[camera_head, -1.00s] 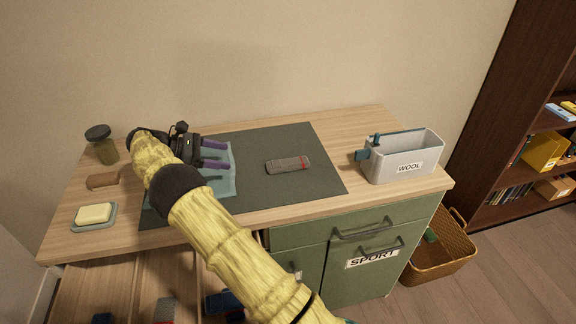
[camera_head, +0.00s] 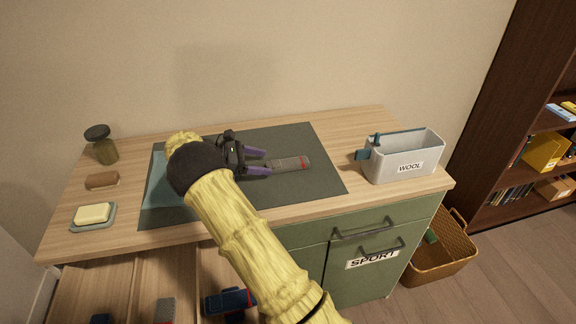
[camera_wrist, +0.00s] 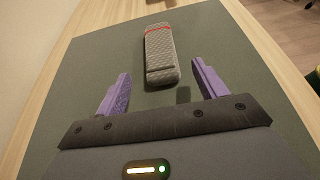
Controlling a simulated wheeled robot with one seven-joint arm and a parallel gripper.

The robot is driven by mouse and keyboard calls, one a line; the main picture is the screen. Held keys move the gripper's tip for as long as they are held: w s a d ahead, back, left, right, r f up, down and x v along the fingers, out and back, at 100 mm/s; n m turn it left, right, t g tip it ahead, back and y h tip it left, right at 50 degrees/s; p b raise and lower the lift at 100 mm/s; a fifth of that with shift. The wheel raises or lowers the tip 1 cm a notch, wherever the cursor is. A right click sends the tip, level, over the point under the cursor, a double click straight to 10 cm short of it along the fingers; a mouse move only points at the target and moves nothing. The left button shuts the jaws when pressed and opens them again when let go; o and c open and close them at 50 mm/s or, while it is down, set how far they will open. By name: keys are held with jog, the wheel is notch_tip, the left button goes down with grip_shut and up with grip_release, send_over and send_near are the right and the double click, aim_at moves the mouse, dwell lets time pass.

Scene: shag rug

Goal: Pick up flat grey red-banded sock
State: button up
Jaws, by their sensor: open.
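The flat grey sock with a red band (camera_head: 289,164) lies on the dark mat (camera_head: 312,195) on the cabinet top. In the wrist view the sock (camera_wrist: 160,58) lies ahead of my gripper, its red band at the far end. My gripper (camera_head: 260,162) has its two purple fingers apart, just left of the sock's near end. In the wrist view the open fingers (camera_wrist: 160,92) stand either side of the sock's line, with the sock's near end at about the fingertips. Nothing is between the fingers deeper in.
A grey bin labelled WOOL (camera_head: 428,165) stands at the right of the top. A teal cloth (camera_head: 160,190) lies on the mat, partly behind my arm. A soap dish (camera_head: 76,222), a brown block (camera_head: 102,180) and a jar (camera_head: 103,146) stand at the left.

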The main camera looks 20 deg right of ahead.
aim_at(277, 164)
jog(key=shift+x, duration=2.6)
jog(key=c, duration=1.1)
jog(key=shift+o, duration=0.2)
jog(key=shift+r, duration=0.15)
notch_tip(277, 164, up, 10)
jog(key=shift+p, duration=0.3)
